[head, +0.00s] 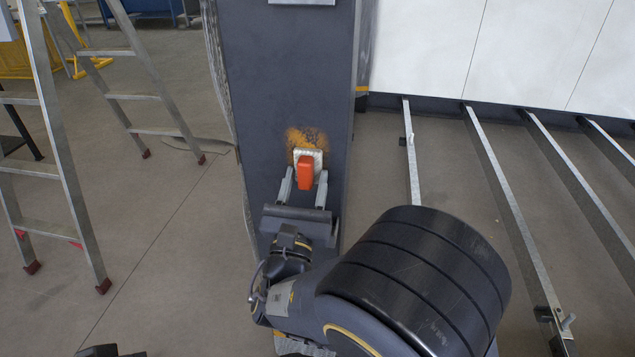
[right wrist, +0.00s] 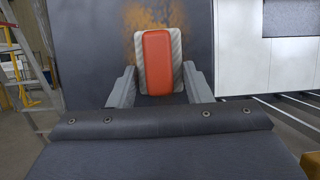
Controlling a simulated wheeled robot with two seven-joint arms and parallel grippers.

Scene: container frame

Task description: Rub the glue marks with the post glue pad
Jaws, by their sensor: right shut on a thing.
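The post glue pad, a pale pad (head: 314,155) with an orange-red grip block (head: 305,175), is between the fingers of my right gripper (head: 306,173). The gripper is shut on it. The right wrist view shows the pad's pale striped edges (right wrist: 177,42) around the orange block (right wrist: 157,62). The glue marks (head: 305,137) are a rusty orange patch on the dark grey post (head: 285,70). The pad overlaps the patch's lower part; whether it touches the post I cannot tell. The patch also shows in the right wrist view (right wrist: 145,18).
Metal stepladders (head: 150,75) stand at the left. Metal rails (head: 498,190) lie along the floor at the right, before white panels (head: 520,50). A yellow barrier (head: 85,55) is at the far left. The floor (head: 165,240) left of the post is open.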

